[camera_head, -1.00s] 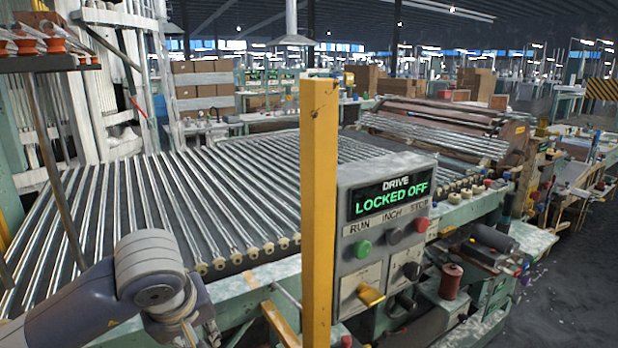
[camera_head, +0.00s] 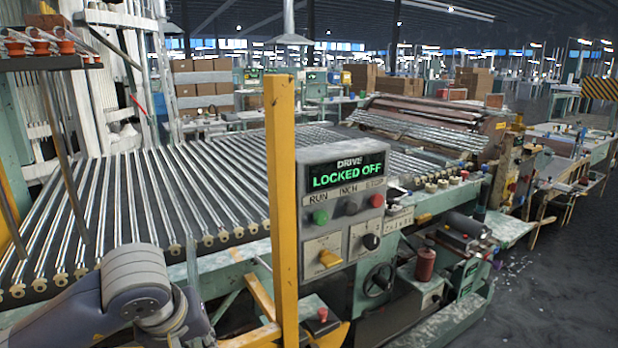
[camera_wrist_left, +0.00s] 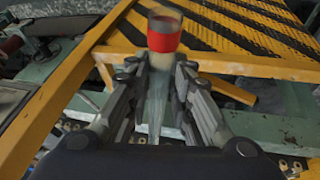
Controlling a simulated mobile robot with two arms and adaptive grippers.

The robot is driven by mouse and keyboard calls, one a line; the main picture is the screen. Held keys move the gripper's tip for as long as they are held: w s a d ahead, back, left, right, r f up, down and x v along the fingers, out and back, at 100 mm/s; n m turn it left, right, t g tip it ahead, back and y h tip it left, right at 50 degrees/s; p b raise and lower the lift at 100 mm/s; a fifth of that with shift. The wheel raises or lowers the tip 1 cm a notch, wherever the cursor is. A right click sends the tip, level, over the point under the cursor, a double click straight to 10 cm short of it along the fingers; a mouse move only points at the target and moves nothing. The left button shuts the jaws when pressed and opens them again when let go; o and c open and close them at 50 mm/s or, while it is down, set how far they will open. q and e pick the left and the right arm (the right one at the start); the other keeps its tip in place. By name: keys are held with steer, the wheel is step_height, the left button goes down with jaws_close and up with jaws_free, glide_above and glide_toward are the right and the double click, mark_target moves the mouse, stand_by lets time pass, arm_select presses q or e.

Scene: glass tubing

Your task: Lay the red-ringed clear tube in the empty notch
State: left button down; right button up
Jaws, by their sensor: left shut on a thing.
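In the left wrist view, my left gripper (camera_wrist_left: 160,68) is shut on the red-ringed clear tube (camera_wrist_left: 156,105). Its red ring (camera_wrist_left: 163,40) and pale end stick out just beyond the fingertips. The tube runs back between the fingers toward the wrist. I cannot tell which notch is empty. My right gripper is out of view.
A yellow post (camera_head: 281,200) and a grey control box (camera_head: 342,210) reading "LOCKED OFF" stand before the bed's near edge. A yellow-and-black striped plate (camera_wrist_left: 215,35) and yellow rail (camera_wrist_left: 75,75) lie below the left gripper. Open floor (camera_head: 555,270) is at right.

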arm_select(q)
steer(key=shift+s+a+f+m, duration=0.1)
steer(key=shift+a+f+m, duration=0.1)
steer(key=shift+f+m, duration=0.25)
steer(key=shift+s+f+m+h, duration=0.2)
steer(key=shift+f+m+h, duration=0.05)
steer(key=shift+f+h, duration=0.1)
steer(key=s+f+m, duration=0.1)
steer(key=m, duration=0.1)
steer(key=s+f+m+h, duration=0.1)
steer(key=m, duration=0.1)
steer(key=shift+s+f+h, duration=0.25)
steer(key=shift+s+f, duration=0.05)
steer(key=shift+s, duration=0.1)
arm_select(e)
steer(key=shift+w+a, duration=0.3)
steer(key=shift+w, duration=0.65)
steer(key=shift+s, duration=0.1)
arm_select(q)
steer(key=shift+a, duration=0.1)
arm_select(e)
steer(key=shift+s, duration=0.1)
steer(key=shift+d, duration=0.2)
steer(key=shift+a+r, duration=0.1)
